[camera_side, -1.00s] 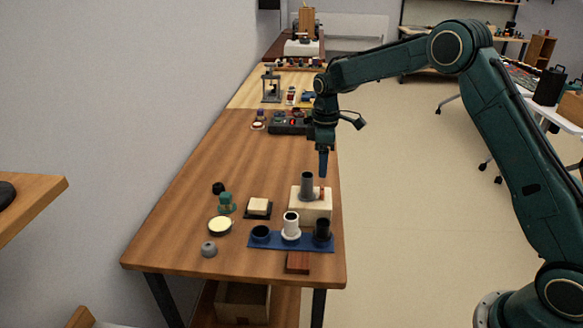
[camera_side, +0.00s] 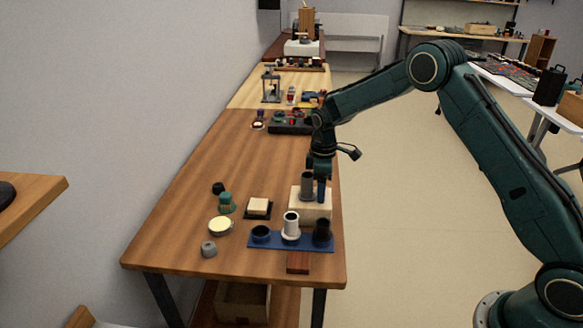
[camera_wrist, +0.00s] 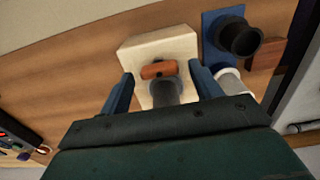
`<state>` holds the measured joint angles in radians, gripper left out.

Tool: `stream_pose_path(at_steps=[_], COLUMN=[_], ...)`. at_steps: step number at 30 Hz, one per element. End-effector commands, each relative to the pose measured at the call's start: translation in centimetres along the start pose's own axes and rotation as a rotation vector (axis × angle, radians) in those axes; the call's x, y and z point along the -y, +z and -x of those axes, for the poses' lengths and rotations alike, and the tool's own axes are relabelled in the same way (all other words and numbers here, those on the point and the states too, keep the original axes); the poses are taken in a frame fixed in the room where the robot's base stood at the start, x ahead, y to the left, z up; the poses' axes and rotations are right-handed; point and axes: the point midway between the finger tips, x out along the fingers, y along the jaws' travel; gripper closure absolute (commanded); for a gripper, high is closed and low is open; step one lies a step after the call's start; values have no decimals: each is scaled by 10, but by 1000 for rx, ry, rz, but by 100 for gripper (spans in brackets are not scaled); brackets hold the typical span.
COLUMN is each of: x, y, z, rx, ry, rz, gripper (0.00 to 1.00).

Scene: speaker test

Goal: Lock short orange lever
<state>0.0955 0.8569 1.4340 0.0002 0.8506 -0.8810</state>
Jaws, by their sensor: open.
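The short orange lever (camera_wrist: 159,70) shows in the wrist view as a small orange bar lying crosswise beside a grey cylinder (camera_wrist: 166,92). Both are on a cream block (camera_wrist: 140,51), which also shows in the side view (camera_side: 311,210) with the grey cylinder (camera_side: 307,185) upright on it. My gripper (camera_wrist: 162,82) is open, with one blue finger on each side of the lever and cylinder. In the side view my gripper (camera_side: 321,190) is low over the block's right part and hides the lever. I cannot tell whether the fingers touch anything.
A blue base (camera_side: 276,240) in front of the block carries a white cylinder (camera_side: 291,226), a black cylinder (camera_side: 322,231) and a dark blue ring (camera_side: 260,234). A reddish-brown block (camera_side: 298,262) lies nearer the table edge. The wooden table (camera_side: 243,150) behind is largely clear.

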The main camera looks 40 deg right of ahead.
Motion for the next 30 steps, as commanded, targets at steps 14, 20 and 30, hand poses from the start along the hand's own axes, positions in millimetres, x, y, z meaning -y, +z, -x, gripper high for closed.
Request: stream_pose_path(at_steps=[14, 20, 30], x=[0, 0, -1], y=[0, 0, 0], z=[0, 0, 1], rx=[0, 0, 0], ry=[0, 0, 0], rz=[-8, -58, -263], gripper=[81, 81, 81])
